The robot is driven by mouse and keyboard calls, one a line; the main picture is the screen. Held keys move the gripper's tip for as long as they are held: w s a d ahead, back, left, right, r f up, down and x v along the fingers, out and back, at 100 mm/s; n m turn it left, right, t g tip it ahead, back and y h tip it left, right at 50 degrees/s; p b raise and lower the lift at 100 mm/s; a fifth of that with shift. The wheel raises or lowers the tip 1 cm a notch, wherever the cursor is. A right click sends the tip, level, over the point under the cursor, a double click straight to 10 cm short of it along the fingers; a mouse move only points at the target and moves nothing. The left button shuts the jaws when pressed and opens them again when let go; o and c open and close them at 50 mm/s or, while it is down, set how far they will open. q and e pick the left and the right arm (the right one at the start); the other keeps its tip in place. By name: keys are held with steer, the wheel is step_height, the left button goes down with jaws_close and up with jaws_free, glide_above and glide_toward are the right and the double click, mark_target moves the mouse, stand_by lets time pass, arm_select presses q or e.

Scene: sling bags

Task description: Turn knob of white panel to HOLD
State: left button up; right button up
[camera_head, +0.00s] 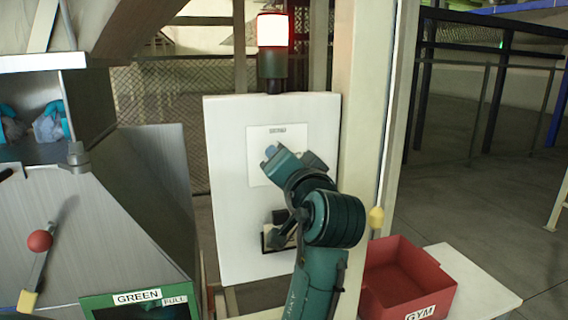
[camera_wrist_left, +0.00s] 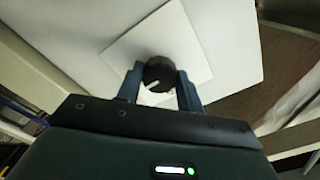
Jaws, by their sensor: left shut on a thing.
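The white panel (camera_head: 225,180) stands upright in the middle of the head view. A smaller white plate (camera_head: 262,140) on it carries a small label too blurred to read. My left gripper (camera_head: 272,150) is at this plate, and its arm hides part of the panel. In the left wrist view, the black round knob (camera_wrist_left: 158,72) with a white pointer mark sits on the square plate (camera_wrist_left: 195,45). The fingers of my left gripper (camera_wrist_left: 160,82) are shut on the knob, one on each side. The mark points toward the lower left there. My right gripper is not in view.
A signal tower (camera_head: 273,50) with a lit top stands above the panel. A black-framed fitting (camera_head: 270,237) is lower on the panel, partly behind my arm. A red GYM box (camera_head: 410,270) is at the right. A grey machine with a red-ball lever (camera_head: 40,241) is at left.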

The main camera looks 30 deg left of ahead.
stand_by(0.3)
arm_select(q)
steer(key=o, duration=1)
